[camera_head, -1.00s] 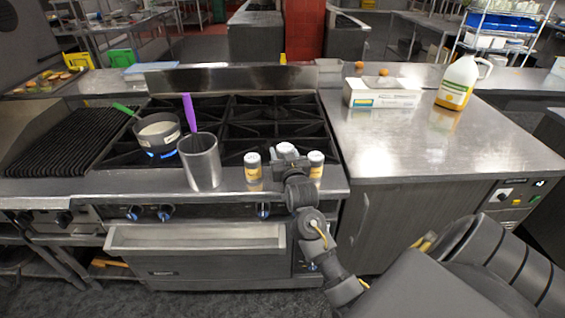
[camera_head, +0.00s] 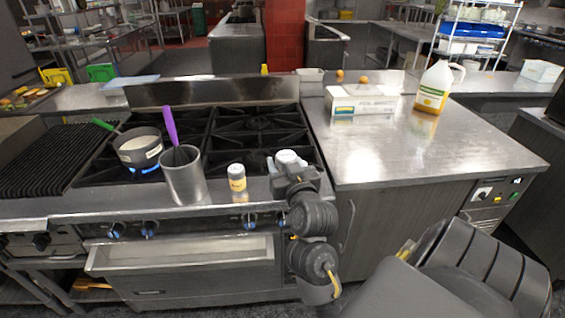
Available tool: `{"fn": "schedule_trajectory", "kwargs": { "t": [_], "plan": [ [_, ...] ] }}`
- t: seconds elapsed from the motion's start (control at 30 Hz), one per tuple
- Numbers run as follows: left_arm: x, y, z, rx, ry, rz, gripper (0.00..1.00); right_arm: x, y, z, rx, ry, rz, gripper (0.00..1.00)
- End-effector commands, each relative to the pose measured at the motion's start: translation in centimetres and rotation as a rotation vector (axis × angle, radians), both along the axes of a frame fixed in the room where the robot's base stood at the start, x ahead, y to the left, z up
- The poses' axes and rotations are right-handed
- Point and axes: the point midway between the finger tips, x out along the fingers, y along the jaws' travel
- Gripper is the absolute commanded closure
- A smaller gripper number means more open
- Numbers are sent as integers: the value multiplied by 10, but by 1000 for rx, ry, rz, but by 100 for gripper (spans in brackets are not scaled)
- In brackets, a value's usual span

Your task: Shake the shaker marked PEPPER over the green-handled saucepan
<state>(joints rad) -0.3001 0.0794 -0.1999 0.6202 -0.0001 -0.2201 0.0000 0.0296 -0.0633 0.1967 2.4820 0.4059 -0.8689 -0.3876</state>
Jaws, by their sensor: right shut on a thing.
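The green-handled saucepan (camera_head: 139,149) sits on a left burner of the stove with a blue flame under it and pale contents inside. Its green handle points to the upper left. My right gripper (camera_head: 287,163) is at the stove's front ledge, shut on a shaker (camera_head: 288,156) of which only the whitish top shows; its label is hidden. Another shaker (camera_head: 237,178), with a white lid and yellowish label, stands upright on the ledge left of the gripper. Its lettering is too small to read. A third shaker is not visible now. My left gripper is not in view.
A metal container (camera_head: 184,179) holding a purple-handled utensil (camera_head: 170,124) stands between saucepan and shakers. A white box (camera_head: 362,100) and a jug (camera_head: 433,87) are on the right counter (camera_head: 400,150). The grates behind the gripper are clear.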

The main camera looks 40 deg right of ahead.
Motion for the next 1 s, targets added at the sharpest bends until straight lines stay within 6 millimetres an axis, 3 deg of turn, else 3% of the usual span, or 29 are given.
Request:
{"fn": "schedule_trajectory", "kwargs": {
  "t": [0.4,0.77,0.87,1.0],
  "plan": [
    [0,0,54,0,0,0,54,0,0,48,0,-1,0,80],
    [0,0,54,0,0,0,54,0,0,47,0,-1,1,80],
    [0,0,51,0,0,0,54,3,11,42,-6,2,27,80],
    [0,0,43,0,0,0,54,11,55,21,-19,7,136,80]
  ]
}}
